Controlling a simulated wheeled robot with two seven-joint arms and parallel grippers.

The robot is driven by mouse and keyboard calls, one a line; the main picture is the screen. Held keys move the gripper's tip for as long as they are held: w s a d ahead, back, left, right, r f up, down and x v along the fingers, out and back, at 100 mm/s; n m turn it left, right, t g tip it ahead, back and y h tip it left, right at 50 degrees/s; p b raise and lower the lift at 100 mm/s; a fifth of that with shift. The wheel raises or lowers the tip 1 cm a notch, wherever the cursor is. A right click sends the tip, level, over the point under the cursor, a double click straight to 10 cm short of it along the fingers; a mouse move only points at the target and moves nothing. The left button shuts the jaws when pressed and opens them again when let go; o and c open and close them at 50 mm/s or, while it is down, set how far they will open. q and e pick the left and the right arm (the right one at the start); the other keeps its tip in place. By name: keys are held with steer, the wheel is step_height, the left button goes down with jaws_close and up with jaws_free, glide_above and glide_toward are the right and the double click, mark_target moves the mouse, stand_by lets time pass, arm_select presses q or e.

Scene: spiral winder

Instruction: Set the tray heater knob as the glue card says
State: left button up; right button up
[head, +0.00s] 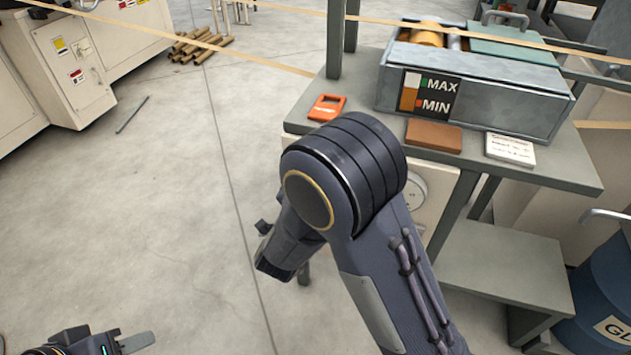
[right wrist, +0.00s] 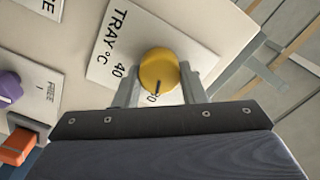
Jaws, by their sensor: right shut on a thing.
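In the right wrist view a yellow tray heater knob (right wrist: 158,70) sits on a white plate (right wrist: 112,40) lettered TRAY °C. A 40 shows beside it, and another number is partly covered at its lower edge. The knob's dark pointer mark faces that lower edge. My right gripper (right wrist: 160,88) is shut on the knob, one finger on each side. In the head view my right arm hides the knob and that gripper. A white card (head: 510,149) with writing too small to read lies on the bench. My left gripper (head: 122,343) is low at the left, partly cut off, away from the bench.
The bench (head: 575,165) carries a grey metal glue tray (head: 500,95) marked MAX and MIN, an orange device (head: 327,107) and a brown block (head: 434,134). A purple knob (right wrist: 10,87) is left of the yellow one. A blue drum (head: 600,290) stands at right. The floor at left is mostly clear.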

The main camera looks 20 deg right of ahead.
steer(key=shift+f, duration=0.1)
steer(key=o, duration=1)
steer(key=p+v, duration=0.1)
steer(key=v, duration=0.6)
steer(key=shift+s+a, duration=0.25)
steer(key=shift+s, duration=0.1)
